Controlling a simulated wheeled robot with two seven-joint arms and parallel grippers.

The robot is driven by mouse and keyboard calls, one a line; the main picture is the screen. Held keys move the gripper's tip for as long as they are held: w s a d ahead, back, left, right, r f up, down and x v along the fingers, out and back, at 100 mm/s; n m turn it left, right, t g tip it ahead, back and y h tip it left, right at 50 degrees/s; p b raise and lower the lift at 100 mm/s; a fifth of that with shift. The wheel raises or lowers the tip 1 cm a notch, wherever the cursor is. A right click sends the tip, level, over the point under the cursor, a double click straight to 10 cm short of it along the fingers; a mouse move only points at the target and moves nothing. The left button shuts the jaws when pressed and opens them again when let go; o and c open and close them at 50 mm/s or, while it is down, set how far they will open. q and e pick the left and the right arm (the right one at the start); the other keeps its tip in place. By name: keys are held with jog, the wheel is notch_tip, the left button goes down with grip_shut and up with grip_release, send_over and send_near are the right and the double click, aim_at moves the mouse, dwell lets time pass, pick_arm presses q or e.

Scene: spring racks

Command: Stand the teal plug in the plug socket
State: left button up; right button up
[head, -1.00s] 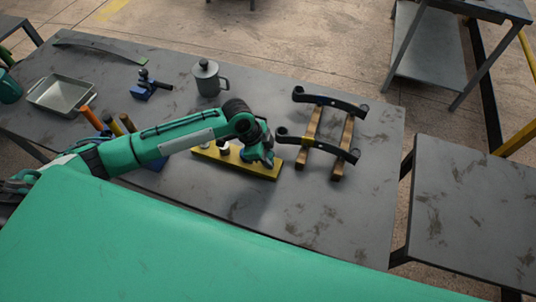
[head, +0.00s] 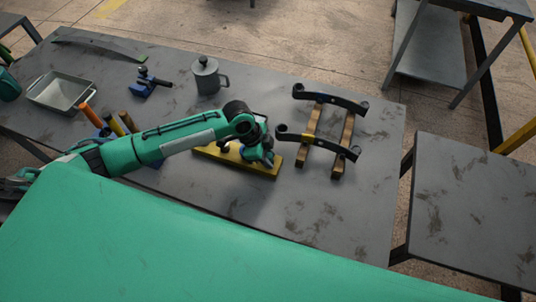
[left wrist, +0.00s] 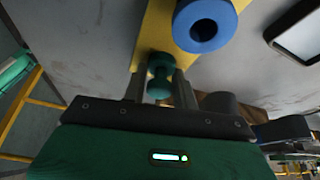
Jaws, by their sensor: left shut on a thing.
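My left gripper (left wrist: 161,92) is shut on the teal plug (left wrist: 159,84), a dark green spool-shaped piece between its fingers in the left wrist view. The plug shows against the yellow block (left wrist: 152,35); I cannot tell whether it touches it. A blue ring-shaped piece (left wrist: 205,24) is beside it on the block. In the head view, my left gripper (head: 262,160) is over the right part of the yellow block (head: 262,172) and hides the plug. The plug socket cannot be made out clearly. My right gripper is not in view.
A rack with wooden bars and dark curved springs (head: 330,103) stands just right of the gripper. The table's front right is clear.

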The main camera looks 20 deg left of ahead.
pick_arm(q)
jog(key=o, duration=1.1)
jog(key=shift+c, duration=0.2)
jog(key=shift+r, duration=0.1)
jog(key=w+b+v, duration=0.1)
jog(key=b+v, duration=0.1)
jog(key=v, duration=1.1)
jog(key=shift+s+a+r+b, duration=0.15)
jog(key=shift+s+r+b, duration=0.15)
jog(key=shift+s, duration=0.2)
